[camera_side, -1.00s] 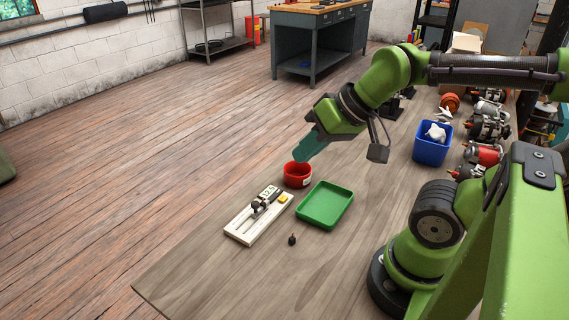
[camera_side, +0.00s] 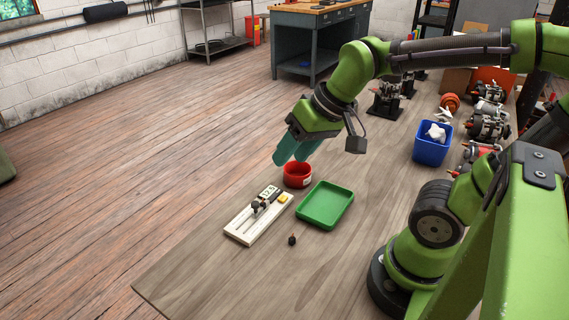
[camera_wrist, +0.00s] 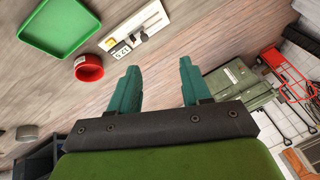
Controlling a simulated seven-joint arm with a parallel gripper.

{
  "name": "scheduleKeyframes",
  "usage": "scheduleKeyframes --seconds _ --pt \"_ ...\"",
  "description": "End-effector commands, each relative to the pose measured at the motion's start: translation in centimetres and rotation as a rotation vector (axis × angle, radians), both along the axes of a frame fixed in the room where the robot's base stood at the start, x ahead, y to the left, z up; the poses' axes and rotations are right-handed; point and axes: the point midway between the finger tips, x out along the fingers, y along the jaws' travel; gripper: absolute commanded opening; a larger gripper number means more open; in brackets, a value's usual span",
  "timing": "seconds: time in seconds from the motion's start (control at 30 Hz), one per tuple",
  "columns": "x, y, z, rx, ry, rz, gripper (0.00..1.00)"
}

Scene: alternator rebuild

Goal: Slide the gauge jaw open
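The gauge (camera_side: 252,222) is a pale flat board on the table with a small display, a yellow button and a dark sliding jaw (camera_side: 259,205) on its rail. It also shows at the top of the wrist view (camera_wrist: 140,27). My gripper (camera_side: 288,155) is in the air, above and beyond the red cup, apart from the gauge. In the wrist view my gripper's two teal fingers (camera_wrist: 158,85) are spread with a wide empty gap between them. The exact gap at the jaw is too small to tell.
A red cup (camera_side: 297,180) stands just behind the gauge, and a green tray (camera_side: 346,192) lies to its right. A small dark part (camera_side: 292,240) sits in front of the tray. A blue bin (camera_side: 422,151) with white contents stands further right. The front of the table is clear.

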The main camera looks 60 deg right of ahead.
Motion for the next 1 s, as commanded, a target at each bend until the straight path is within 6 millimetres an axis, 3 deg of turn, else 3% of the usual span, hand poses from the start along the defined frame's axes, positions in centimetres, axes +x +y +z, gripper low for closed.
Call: scheduleKeyframes --seconds 0.3,0.5,0.6,0.73,1.0 --pt "8.5 -0.8 -2.0 -0.180 0.306 0.275 0.48" --pt "12.0 -1.4 -2.4 -0.259 0.423 0.460 0.48" --pt "12.1 -1.6 -1.2 -0.286 0.429 0.521 0.48" --pt "11.7 -1.6 -1.9 -0.286 0.442 0.550 0.48" --pt "11.7 -1.6 -6.7 -0.283 0.444 0.549 0.48"
